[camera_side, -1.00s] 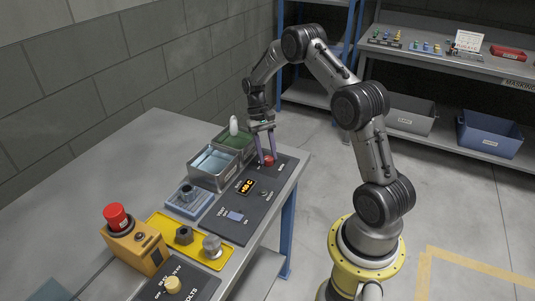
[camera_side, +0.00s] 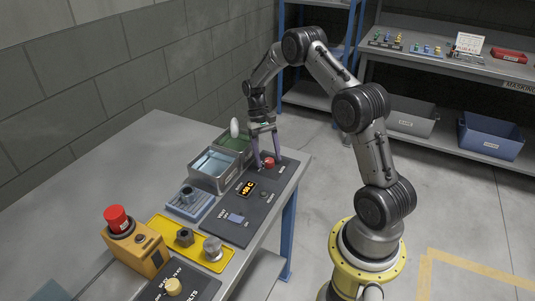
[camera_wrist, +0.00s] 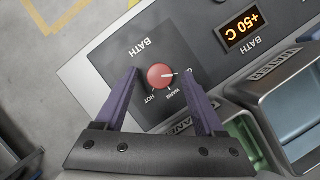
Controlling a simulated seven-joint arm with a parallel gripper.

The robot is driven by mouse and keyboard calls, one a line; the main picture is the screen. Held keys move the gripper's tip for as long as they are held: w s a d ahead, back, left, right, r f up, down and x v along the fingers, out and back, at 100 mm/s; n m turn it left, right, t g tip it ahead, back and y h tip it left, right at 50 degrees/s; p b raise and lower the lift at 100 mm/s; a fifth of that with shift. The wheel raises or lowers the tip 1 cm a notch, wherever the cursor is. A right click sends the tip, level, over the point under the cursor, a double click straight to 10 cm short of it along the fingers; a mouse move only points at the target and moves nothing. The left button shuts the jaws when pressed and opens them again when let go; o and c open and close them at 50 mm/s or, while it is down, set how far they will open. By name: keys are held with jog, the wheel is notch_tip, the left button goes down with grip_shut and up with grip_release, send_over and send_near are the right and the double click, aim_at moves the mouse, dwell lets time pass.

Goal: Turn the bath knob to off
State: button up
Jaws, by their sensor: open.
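The bath knob (camera_wrist: 161,77) is a round red dial on a grey panel marked BATH, centred in the wrist view. The HOT and WARM labels show below the knob. In the side view the red knob (camera_side: 268,162) is at the far end of the dark panel. My gripper (camera_wrist: 167,75) is open, with one purple finger on each side of the knob and visible gaps to it. The bath display (camera_wrist: 243,28) reads +50 C.
Beside the panel stand metal tanks (camera_side: 214,183) with a white egg-shaped item (camera_side: 234,127) above the green one. A blue switch (camera_side: 236,217), a yellow plate with fittings (camera_side: 162,222) and a red button box (camera_side: 117,218) are nearer.

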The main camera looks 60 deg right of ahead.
jog(key=v, duration=1.4)
